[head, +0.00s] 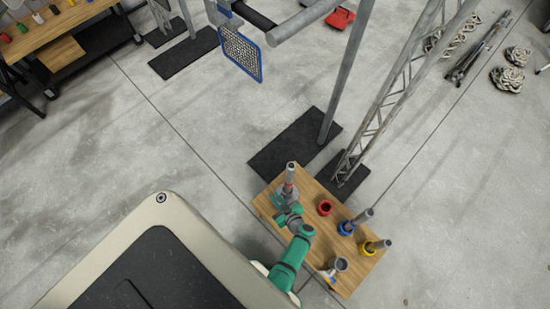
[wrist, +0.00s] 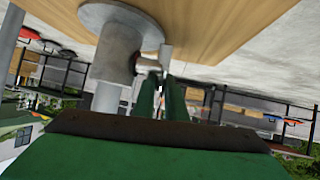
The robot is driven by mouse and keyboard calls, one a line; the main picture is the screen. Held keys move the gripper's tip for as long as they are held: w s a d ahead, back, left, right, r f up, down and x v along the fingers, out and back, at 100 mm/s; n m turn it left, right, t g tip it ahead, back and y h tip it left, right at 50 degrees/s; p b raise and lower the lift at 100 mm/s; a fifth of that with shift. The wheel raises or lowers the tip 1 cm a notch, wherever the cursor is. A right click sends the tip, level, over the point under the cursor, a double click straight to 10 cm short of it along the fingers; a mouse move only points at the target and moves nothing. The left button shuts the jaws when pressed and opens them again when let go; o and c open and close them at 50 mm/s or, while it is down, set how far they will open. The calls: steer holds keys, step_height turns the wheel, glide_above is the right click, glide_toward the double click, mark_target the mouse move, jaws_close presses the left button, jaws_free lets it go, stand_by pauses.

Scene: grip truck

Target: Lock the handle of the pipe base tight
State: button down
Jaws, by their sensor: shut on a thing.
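A grey pipe base (wrist: 112,45) with a round flange stands on the wooden table; the wrist view shows it upside down. A grey pipe (head: 290,172) stands upright in it, and it also shows in the wrist view (wrist: 106,97). A small pale handle (wrist: 166,56) sticks out beside the base. My gripper (wrist: 162,84) has its green fingers close together at this handle, shut on it. In the head view my gripper (head: 290,212) is at the base at the table's left end. The exact contact is partly hidden by the fingers.
The wooden table (head: 302,236) also bears a red base (head: 325,207), a blue base (head: 346,228) with a tilted pipe, a yellow base (head: 368,248) with a tilted pipe, and a grey cup-like piece (head: 340,264). A metal truss (head: 395,95) stands behind the table.

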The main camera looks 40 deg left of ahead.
steer(key=shift+s+d+y, duration=0.15)
steer(key=shift+d+y, duration=0.05)
steer(key=shift+y, duration=0.4)
steer(key=c, duration=1.8)
jaws_free()
steer(key=shift+r, duration=0.1)
steer(key=v, duration=1)
steer(key=shift+d, duration=0.4)
steer(key=shift+s, duration=0.1)
